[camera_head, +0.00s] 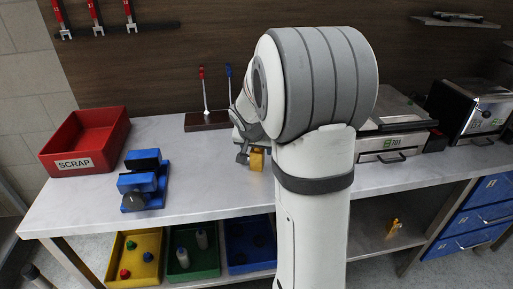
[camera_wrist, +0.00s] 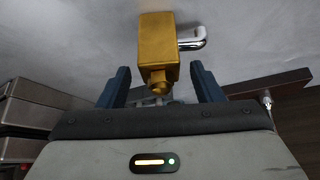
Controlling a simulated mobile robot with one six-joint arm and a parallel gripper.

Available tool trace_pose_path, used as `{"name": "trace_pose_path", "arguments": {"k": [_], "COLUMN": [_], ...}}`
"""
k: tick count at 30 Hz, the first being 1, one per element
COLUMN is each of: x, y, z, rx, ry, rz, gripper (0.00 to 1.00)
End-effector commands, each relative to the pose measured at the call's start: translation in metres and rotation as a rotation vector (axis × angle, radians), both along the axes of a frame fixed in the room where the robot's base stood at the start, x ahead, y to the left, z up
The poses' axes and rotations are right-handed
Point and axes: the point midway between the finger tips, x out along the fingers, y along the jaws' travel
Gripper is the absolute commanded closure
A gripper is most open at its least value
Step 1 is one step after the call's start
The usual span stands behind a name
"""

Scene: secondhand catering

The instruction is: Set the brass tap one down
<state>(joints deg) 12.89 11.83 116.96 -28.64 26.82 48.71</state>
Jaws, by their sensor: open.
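The brass tap (camera_wrist: 157,48) is a gold, blocky body with a round nub toward me and a chrome bent lever at its right side. In the wrist view it sits between the two blue fingers of my gripper (camera_wrist: 160,78), which are apart with a gap on each side. In the head view the tap (camera_head: 257,160) shows as a small gold block over the grey worktop (camera_head: 215,185), beside my gripper (camera_head: 243,157). It appears to stand on the worktop. My arm hides part of the area to its right.
A red SCRAP bin (camera_head: 85,140) and a blue vice-like fixture (camera_head: 143,180) stand at left. A dark wooden stand (camera_head: 207,121) with two upright rods is behind. Grey appliances (camera_head: 390,140) stand at right. Another small brass item (camera_head: 393,228) is on the lower shelf.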

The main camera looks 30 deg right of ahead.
Motion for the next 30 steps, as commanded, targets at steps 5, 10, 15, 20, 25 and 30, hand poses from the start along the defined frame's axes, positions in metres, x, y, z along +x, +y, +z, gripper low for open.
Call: {"name": "trace_pose_path", "arguments": {"k": [5, 10, 15, 20, 25, 30], "x": [-0.012, -0.027, -0.039, -0.046, -0.085, -0.165], "y": [0.011, 0.023, 0.032, 0.037, 0.064, 0.113], "z": [0.030, 0.063, 0.088, 0.101, 0.098, 0.076], "rx": [0.000, -0.001, 0.000, -0.001, 0.012, 0.044], "ry": [-0.006, -0.006, -0.004, -0.001, 0.060, 0.178], "rz": [0.002, 0.001, 0.001, 0.004, 0.109, 0.357], "gripper": [0.40, 0.40, 0.40, 0.40, 0.40, 0.40]}}
